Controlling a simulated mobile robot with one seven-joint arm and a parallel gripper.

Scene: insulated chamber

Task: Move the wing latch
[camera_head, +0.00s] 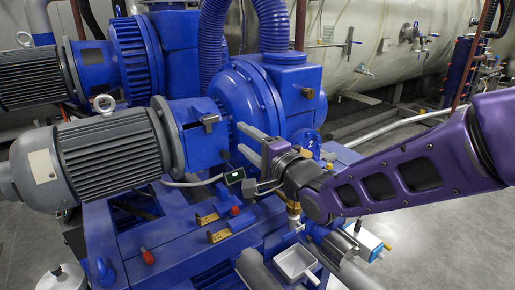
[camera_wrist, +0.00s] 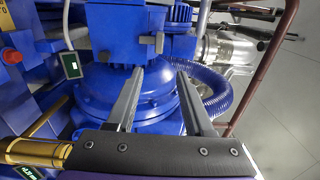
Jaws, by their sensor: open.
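A small grey-brown latch (camera_head: 208,121) sits on the blue housing beside the grey motor; it looks like the wing latch. In the wrist view the latch (camera_wrist: 150,42) stands out from the blue block, just beyond the fingertips and near the middle. My gripper (camera_head: 243,143) reaches in from the right, its two grey fingers pointing left toward the housing. In the wrist view my gripper (camera_wrist: 160,73) is open, with nothing between its fingers. The latch appears apart from the fingers; the exact gap is hard to tell.
A small green display (camera_head: 234,176) on a cable is below my fingers. The round blue pump casing (camera_head: 243,95) and a ribbed blue hose (camera_head: 212,45) stand close behind. A white tray (camera_head: 296,263) is low in front. Open grey floor (camera_head: 450,215) lies to the right.

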